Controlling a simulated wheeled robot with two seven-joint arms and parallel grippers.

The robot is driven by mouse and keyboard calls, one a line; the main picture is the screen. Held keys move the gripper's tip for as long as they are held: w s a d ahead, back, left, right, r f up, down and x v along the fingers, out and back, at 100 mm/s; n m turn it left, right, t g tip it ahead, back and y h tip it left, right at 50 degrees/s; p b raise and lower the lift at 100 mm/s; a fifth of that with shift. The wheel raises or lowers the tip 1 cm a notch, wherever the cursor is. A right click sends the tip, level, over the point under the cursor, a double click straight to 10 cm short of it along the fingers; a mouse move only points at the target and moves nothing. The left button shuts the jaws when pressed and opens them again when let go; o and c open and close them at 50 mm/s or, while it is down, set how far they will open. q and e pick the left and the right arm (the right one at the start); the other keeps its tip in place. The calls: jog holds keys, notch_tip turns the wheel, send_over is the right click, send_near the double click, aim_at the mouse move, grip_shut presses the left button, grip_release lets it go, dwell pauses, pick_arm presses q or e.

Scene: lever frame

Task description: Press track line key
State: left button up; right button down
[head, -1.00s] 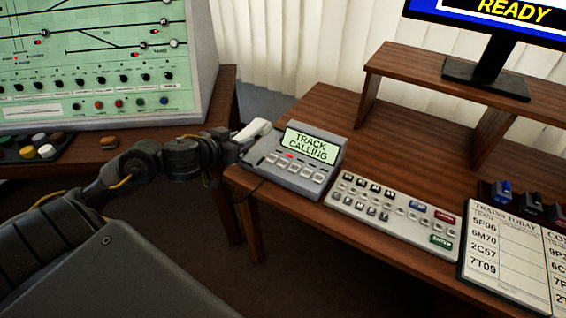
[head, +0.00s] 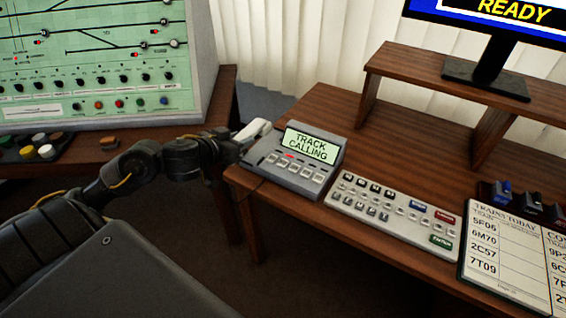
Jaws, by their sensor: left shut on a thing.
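A grey desk telephone (head: 322,176) stands on the left end of the wooden desk. Its screen (head: 310,145) reads "TRACK CALLING". I cannot read the key labels, so I cannot tell which is the track line key. A white handset (head: 254,131) is at the phone's left side. My left gripper (head: 240,144) is shut on the handset near its lower left end; the fingertips are small and partly hidden. My right gripper is not in view.
A keypad (head: 395,217) lies right of the phone, and a trains chart (head: 508,262) lies further right. A monitor (head: 487,75) stands on a wooden shelf (head: 440,85) behind. A signal panel (head: 100,60) stands at left, with a tray of buttons (head: 35,149) before it.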

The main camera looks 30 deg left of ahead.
pick_arm(q)
jog(key=s+d+f+m+g+h, duration=0.1)
jog(key=d+m+g+h, duration=0.2)
jog(key=d, duration=0.6)
jog(key=s+d+f+m+g+h, duration=0.1)
jog(key=s+d+m+g+h, duration=0.1)
jog(key=d+m+h, duration=0.6)
jog(key=shift+s+d+g, duration=0.3)
jog(key=shift+d+g, duration=0.1)
jog(key=shift+d, duration=0.8)
